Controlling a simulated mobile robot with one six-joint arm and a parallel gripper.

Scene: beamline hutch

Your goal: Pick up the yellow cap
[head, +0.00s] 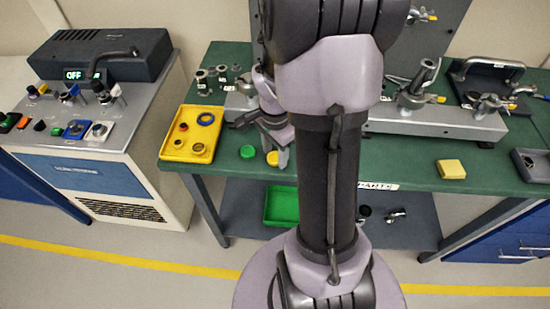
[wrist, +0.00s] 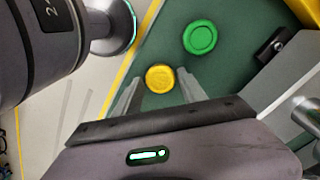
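The yellow cap (head: 272,158) is a small round disc on the green bench top, near its front edge. In the wrist view the yellow cap (wrist: 160,78) lies between and just beyond the tips of my gripper (wrist: 158,84). The two fingers are apart with nothing held. In the head view my gripper (head: 282,158) points down at the cap and partly covers it. I cannot tell the exact height of the fingertips above the bench.
A green cap (head: 248,152) lies close beside the yellow one. A yellow tray (head: 166,150) with rings stands to the left. A grey metal rail (head: 440,122) runs behind. A yellow block (head: 451,169) lies to the right. A green bin (head: 281,220) is on the lower shelf.

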